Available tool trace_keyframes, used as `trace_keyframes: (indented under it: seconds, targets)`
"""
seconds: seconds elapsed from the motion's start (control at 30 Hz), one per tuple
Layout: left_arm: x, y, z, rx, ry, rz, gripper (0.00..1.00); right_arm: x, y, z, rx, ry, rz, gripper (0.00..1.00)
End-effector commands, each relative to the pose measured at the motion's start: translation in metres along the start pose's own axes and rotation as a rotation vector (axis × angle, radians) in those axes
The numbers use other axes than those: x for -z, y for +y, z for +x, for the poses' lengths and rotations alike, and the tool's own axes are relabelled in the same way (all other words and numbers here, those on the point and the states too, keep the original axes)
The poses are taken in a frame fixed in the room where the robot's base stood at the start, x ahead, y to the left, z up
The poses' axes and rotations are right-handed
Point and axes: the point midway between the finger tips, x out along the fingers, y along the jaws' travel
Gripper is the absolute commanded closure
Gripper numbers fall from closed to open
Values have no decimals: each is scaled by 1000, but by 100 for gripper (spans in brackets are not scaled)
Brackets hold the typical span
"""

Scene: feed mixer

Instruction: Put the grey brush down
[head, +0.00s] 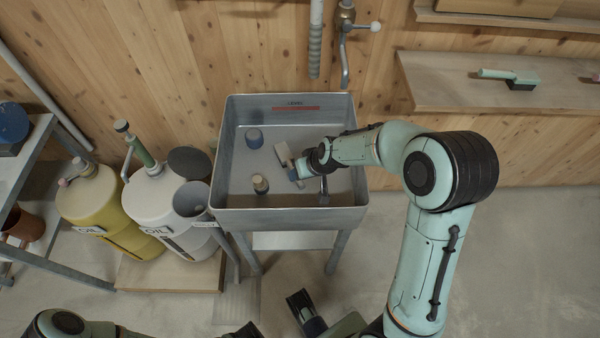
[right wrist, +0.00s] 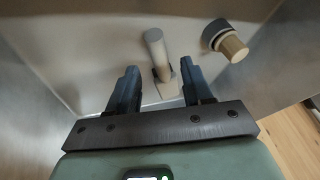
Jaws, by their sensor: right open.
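The grey brush (head: 284,156) is in the metal sink (head: 237,204), at the right of its middle. My right gripper (head: 302,169) reaches down into the sink beside the brush. Its dark fingers (right wrist: 162,90) are spread, with gaps to the brush on both sides. The brush appears to lie on the sink floor. A dark gripper part (head: 304,308) at the bottom edge seems to be my left one; its jaws are unclear.
A tap (head: 345,70) hangs above. Oil cans (head: 95,205) stand left. A green-handled brush (head: 505,76) lies on the right shelf (head: 430,92).

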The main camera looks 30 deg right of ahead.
Motion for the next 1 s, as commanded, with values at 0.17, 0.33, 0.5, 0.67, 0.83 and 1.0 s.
trace_keyframes:
  seconds: [0.17, 0.33, 0.5, 0.67, 0.83, 1.0]
  targets:
    - [-8, 3, -15, 4, -23, -2, 57, 3, -2, -46, 2, 5, -2, 50]
    - [-12, 4, -22, 8, -37, -4, 57, 2, -1, -74, 1, 4, 0, 50]
    - [-13, 5, -26, 8, -39, -4, 57, 1, 0, -86, 1, 1, -1, 50]
    - [-13, 4, -25, 9, -40, -4, 57, 0, 0, -88, 0, 0, 0, 50]
    - [-13, 4, -25, 9, -40, -4, 57, 0, 0, -87, 0, 0, 0, 50]
    - [-13, 4, -25, 9, -40, -4, 57, 0, 0, -87, 0, 0, 0, 50]
